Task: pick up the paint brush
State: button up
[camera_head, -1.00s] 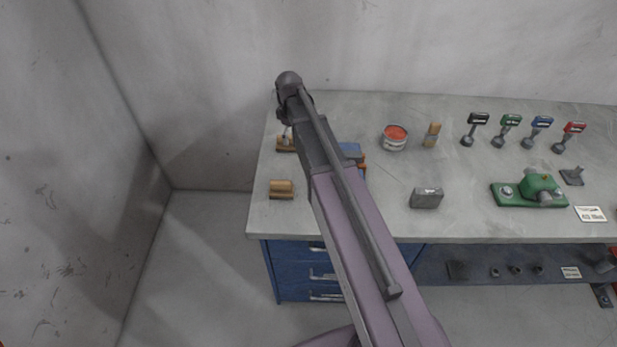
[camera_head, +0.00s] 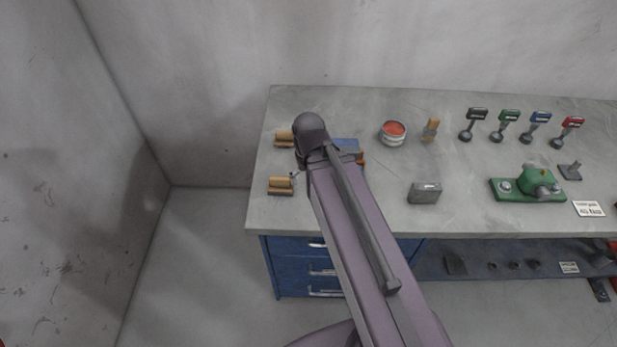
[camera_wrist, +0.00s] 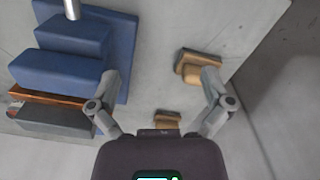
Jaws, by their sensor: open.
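A small tan upright piece, which looks like the paint brush (camera_head: 431,129), stands on the grey workbench (camera_head: 350,215) just right of the paint can in the head view. I cannot make out its bristles clearly. It does not show in the wrist view. My gripper (camera_wrist: 160,80) is open and empty above the left part of the bench, well to the left of the brush. In the head view my arm mostly hides the gripper.
An open can of red paint (camera_head: 393,132) stands left of the brush. A blue stepped block (camera_wrist: 75,45) and two tan wooden pieces (camera_wrist: 197,68) lie below my gripper. A grey block (camera_head: 425,192), a green device (camera_head: 538,184) and several coloured-head tools (camera_head: 510,117) stand farther right.

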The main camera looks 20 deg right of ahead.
aim_at(430, 131)
jog(key=z, duration=1.2)
